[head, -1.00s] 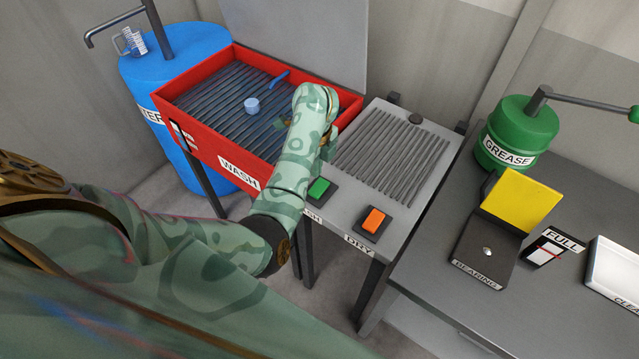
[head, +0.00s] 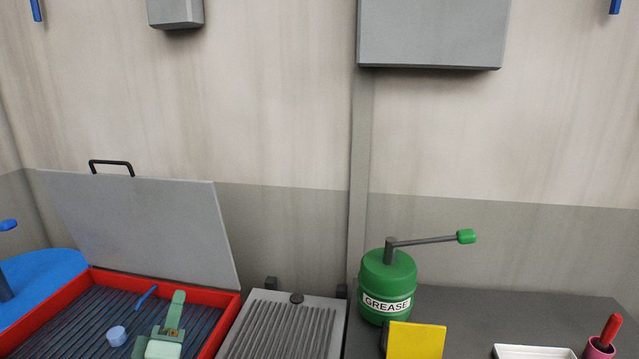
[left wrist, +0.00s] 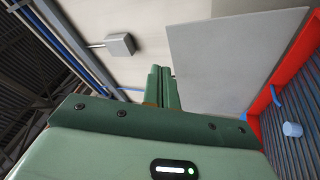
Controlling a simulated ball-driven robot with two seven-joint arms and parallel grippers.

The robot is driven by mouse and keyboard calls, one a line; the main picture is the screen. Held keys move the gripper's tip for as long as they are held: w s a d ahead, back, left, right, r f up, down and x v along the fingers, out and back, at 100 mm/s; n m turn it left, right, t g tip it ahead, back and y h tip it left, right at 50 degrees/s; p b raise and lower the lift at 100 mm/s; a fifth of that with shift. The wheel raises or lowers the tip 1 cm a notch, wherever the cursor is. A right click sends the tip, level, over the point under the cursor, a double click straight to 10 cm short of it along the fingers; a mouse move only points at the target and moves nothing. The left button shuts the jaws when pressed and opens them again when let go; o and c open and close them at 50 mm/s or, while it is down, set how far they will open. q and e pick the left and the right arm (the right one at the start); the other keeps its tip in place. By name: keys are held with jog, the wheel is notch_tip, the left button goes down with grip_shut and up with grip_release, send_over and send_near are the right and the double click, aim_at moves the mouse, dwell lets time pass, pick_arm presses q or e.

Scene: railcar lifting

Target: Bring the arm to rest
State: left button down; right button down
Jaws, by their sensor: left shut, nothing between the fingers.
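My left gripper (head: 178,297) is green and shows at the bottom of the head view, in front of the right part of the red wash tray (head: 222,297). Its fingers are shut with nothing between them. In the left wrist view the two closed green fingers (left wrist: 162,88) point up toward the wall and the grey lid. Most of my left arm is out of the head view. My right gripper is in neither view now.
The tray holds a light blue cup-like piece (head: 116,336) and a blue brush-like piece (head: 147,296). Its grey lid (head: 145,230) stands open behind. A ridged dryer (head: 283,325), a green grease pump (head: 387,280) and a yellow panel (head: 415,341) are to the right.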

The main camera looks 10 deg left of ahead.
pick_arm(q)
jog(key=s+d+f+m+g+h, duration=0.7)
jog(key=f+m, duration=0.5)
jog(key=m, duration=0.5)
jog(key=s+a+f+m+g+y, duration=0.2)
jog(key=s+a+m+g+y, duration=0.15)
jog(key=s, duration=0.35)
jog(key=s+a+f+m+g+y, duration=0.25)
jog(key=s+a+g+y, duration=0.2)
jog(key=s, duration=0.25)
jog(key=s+d+f+n+g+h+b, duration=0.1)
jog(key=s+d+f+g+b, duration=0.15)
jog(key=f, duration=1.35)
jog(key=s+d+f+g+h+b, duration=0.1)
jog(key=s+d+f+h+b, duration=0.15)
jog(key=f, duration=1.35)
jog(key=s+f+n+g+b, duration=0.2)
jog(key=s+f+b, duration=0.2)
jog(key=s+f, duration=1.5)
jog(key=shift+s+n+h, duration=0.15)
jog(key=shift+n+h, duration=0.25)
jog(key=shift+h, duration=0.05)
